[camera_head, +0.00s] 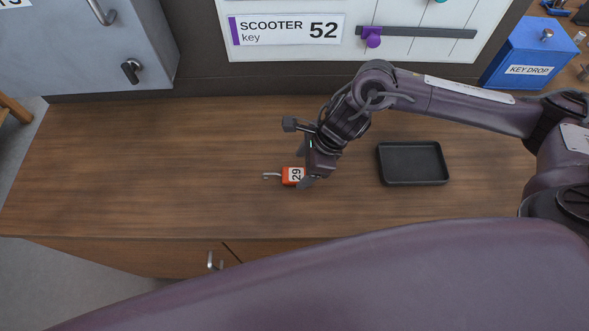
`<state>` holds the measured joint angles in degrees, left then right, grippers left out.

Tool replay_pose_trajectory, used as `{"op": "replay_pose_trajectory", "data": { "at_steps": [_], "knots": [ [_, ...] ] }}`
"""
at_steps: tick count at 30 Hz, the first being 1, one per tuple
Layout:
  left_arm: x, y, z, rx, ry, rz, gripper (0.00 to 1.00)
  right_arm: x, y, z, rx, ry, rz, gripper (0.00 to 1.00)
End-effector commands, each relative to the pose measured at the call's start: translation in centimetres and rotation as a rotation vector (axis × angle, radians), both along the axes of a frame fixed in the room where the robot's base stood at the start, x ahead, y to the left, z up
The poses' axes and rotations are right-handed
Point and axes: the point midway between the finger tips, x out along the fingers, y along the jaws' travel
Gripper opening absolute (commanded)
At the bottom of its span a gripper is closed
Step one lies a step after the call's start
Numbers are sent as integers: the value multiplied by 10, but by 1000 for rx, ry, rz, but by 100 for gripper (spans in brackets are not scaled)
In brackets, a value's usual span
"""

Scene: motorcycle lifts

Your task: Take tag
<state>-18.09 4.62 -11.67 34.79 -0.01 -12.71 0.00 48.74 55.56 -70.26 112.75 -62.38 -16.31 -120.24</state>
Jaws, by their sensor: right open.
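An orange-red tag (287,176) with a white label reading 29 lies on the wooden counter, with a small metal hook or key end pointing left from it. My right gripper (303,170) is at the tag's right end, with its fingers open on either side of it, one above and one below in the picture. I cannot tell whether the fingers touch the tag. My left gripper is not in view.
A black tray (413,163) sits on the wooden counter (130,170) to the right. A blue KEY DROP box (530,53) stands at the back right. A white board with a SCOOTER key 52 sign (290,30) is behind. A grey cabinet (90,50) stands at the back left. The counter's left side is clear.

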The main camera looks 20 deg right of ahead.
Motion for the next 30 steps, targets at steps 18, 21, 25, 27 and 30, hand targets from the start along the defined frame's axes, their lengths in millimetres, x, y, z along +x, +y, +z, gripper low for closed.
{"op": "replay_pose_trajectory", "data": {
  "at_steps": [18, 21, 25, 27, 30],
  "knots": [
    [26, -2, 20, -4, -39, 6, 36, 2, 11, -33, 1, 0, -1, 54],
    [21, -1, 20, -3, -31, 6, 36, 2, 11, -32, 1, 0, -1, 41],
    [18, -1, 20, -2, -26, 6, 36, 2, 11, -32, 1, 0, -1, 24],
    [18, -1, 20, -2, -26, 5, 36, 2, 11, -32, 1, 0, -1, 21],
    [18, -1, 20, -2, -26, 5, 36, 2, 11, -32, 1, 0, -1, 21]
  ]
}}
